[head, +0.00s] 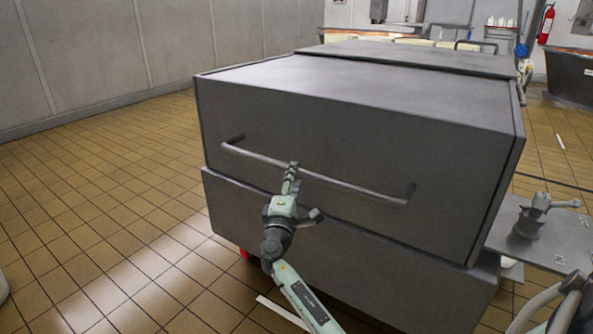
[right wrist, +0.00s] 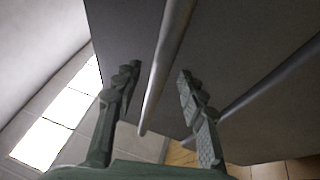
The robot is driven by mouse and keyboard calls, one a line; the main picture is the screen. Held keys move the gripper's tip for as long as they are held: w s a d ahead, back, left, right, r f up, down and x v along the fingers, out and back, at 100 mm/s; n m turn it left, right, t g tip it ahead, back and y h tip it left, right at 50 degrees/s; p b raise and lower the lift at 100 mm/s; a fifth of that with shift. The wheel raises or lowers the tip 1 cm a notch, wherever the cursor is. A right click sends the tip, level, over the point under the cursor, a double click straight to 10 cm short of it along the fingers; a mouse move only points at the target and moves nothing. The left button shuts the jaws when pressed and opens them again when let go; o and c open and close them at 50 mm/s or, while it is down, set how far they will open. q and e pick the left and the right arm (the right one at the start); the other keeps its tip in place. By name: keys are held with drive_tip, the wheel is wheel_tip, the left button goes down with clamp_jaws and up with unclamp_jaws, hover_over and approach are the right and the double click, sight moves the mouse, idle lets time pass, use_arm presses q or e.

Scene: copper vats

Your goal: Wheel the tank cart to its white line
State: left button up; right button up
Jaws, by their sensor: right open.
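The tank cart (head: 350,110) is a large grey metal box that fills the middle of the head view. A long bar handle (head: 345,185) runs across its near face. My right gripper (head: 291,176) is at the handle, left of its middle. In the right wrist view, the right gripper (right wrist: 155,88) is open, and the handle bar (right wrist: 163,70) passes between its two fingers without being clamped. A white line (head: 283,313) lies on the floor at the cart's near bottom edge, partly hidden by my arm. Another short white line (head: 560,141) lies at the far right. My left gripper is not in view.
The tiled floor (head: 100,200) is clear to the left, up to a grey wall (head: 110,50). A metal plate with a valve (head: 533,215) stands close at the cart's right. A vat (head: 572,75) and a red fire extinguisher (head: 546,23) are at the back right.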

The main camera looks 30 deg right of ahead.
drive_tip(key=shift+x, duration=1.8)
drive_tip(key=shift+c, duration=0.2)
clamp_jaws()
drive_tip(key=shift+f, duration=0.1)
